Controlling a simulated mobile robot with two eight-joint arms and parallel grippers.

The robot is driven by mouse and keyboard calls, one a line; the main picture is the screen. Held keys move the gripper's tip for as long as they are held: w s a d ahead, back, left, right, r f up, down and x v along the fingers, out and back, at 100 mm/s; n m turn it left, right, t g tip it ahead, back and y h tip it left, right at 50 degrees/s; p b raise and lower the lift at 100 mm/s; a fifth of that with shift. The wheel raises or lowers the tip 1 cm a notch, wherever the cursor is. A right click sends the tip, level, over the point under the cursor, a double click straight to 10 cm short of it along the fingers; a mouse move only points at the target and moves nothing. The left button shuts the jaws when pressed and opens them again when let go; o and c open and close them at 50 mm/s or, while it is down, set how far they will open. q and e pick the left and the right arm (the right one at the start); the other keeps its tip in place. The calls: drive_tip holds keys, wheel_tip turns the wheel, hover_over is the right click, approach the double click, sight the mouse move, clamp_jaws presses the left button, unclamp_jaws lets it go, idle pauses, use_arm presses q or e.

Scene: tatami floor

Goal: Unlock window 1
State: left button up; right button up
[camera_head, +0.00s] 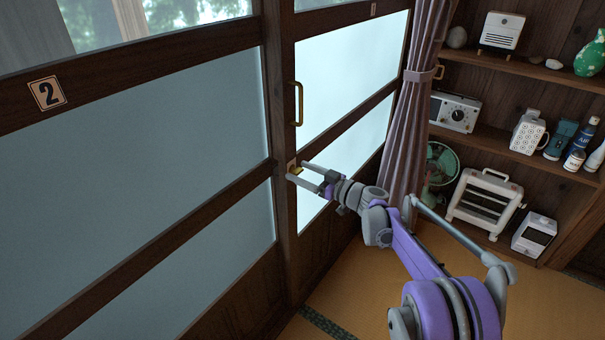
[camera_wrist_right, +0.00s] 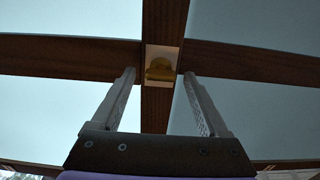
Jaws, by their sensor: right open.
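A small brass window lock (camera_head: 297,170) sits on the dark wooden post where the sliding window frames meet. In the right wrist view the brass lock (camera_wrist_right: 161,69) shows on a pale plate, centred ahead and between my fingers. My right gripper (camera_head: 302,173) is open with its two fingers around the lock's place on the post; I cannot tell whether they touch it. The fingers also show in the right wrist view (camera_wrist_right: 165,100), apart and with nothing between them up close. The left window panel bears a "2" plate (camera_head: 47,93). My left gripper is not in view.
A brass handle (camera_head: 298,103) is on the frame above the lock. A purple curtain (camera_head: 412,105) hangs to the right. Shelves (camera_head: 515,75) with a radio (camera_head: 455,111) and bottles stand at the right, with a heater (camera_head: 484,203) and green fan (camera_head: 440,165) below.

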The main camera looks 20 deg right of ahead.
clamp_jaws()
idle(0.3)
drive_tip(key=m+p, duration=0.2)
drive_tip(key=m, duration=0.1)
drive_tip(key=shift+r+m, duration=0.1)
drive_tip(key=shift+m, duration=0.3)
drive_tip(key=m+p, duration=0.1)
drive_tip(key=m, duration=0.3)
drive_tip(key=shift+d+m+p, duration=0.1)
drive_tip(key=shift+m+p, duration=0.2)
drive_tip(key=shift+p, duration=0.05)
drive_tip(key=m+p, duration=0.1)
drive_tip(key=m, duration=0.3)
drive_tip(key=shift+w+f, duration=0.1)
drive_tip(key=shift+f, duration=0.1)
drive_tip(key=shift+f+m, duration=0.1)
drive_tip(key=shift+m, duration=2.7)
